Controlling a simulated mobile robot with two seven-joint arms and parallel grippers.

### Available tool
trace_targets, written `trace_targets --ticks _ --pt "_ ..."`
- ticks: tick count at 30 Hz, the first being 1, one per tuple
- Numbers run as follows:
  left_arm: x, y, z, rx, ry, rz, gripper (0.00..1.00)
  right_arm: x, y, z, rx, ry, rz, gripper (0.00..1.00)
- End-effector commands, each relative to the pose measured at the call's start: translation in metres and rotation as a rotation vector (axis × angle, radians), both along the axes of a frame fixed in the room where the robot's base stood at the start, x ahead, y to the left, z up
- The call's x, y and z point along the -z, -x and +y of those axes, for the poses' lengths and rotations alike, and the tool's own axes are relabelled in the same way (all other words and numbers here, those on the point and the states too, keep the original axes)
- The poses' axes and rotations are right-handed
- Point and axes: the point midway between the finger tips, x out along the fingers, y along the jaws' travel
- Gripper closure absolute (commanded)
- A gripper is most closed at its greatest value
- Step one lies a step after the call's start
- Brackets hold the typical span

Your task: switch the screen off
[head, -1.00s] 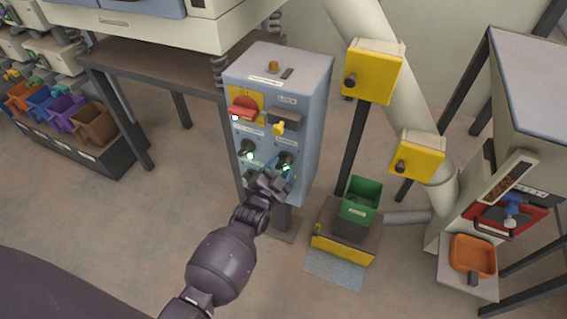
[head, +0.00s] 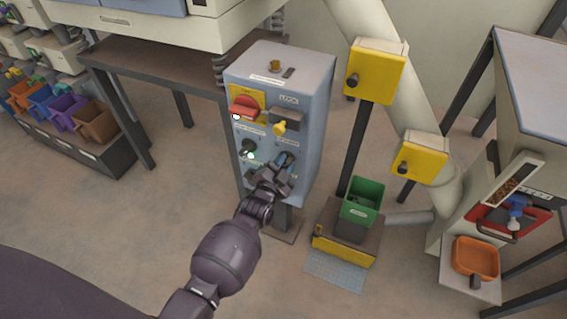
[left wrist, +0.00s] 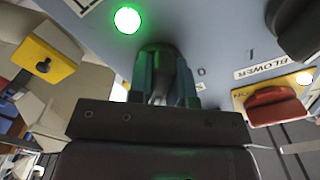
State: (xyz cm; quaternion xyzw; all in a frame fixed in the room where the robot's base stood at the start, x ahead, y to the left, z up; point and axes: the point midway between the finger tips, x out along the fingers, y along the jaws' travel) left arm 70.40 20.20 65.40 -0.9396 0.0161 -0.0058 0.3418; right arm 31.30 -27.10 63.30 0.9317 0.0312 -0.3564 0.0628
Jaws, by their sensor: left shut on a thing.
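A grey-blue control cabinet (head: 314,110) stands in the middle of the head view. Its lower row has a dark left knob (head: 248,147) with a lit green lamp (head: 250,156), and a right knob mostly hidden by my left gripper (head: 284,160). In the left wrist view the gripper (left wrist: 158,85) is shut on this dark knob (left wrist: 155,60), a teal finger on each side. A green lamp (left wrist: 127,19) next to it is lit. The other knob (left wrist: 298,25) is beside a label reading BLOWER. The held knob's own label is not readable. My right gripper is not in view.
A red switch (head: 244,106) on a yellow plate and a yellow-tabbed lock (head: 279,127) sit above the knobs. Yellow boxes (head: 374,72) on posts and a green bin (head: 362,200) stand to the right. Open floor lies left of the cabinet.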

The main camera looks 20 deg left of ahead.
Motion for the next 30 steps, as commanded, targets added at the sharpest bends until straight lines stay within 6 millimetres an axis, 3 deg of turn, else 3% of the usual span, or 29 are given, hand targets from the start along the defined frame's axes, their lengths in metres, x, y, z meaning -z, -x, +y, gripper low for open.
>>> trace_targets --ticks 11,30 --pt "-0.002 0.0 0.0 0.001 0.112 0.002 1.0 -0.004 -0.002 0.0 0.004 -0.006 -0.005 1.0" --pt "-0.001 0.0 -0.001 0.0 0.688 0.024 1.0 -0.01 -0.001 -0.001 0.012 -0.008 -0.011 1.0"
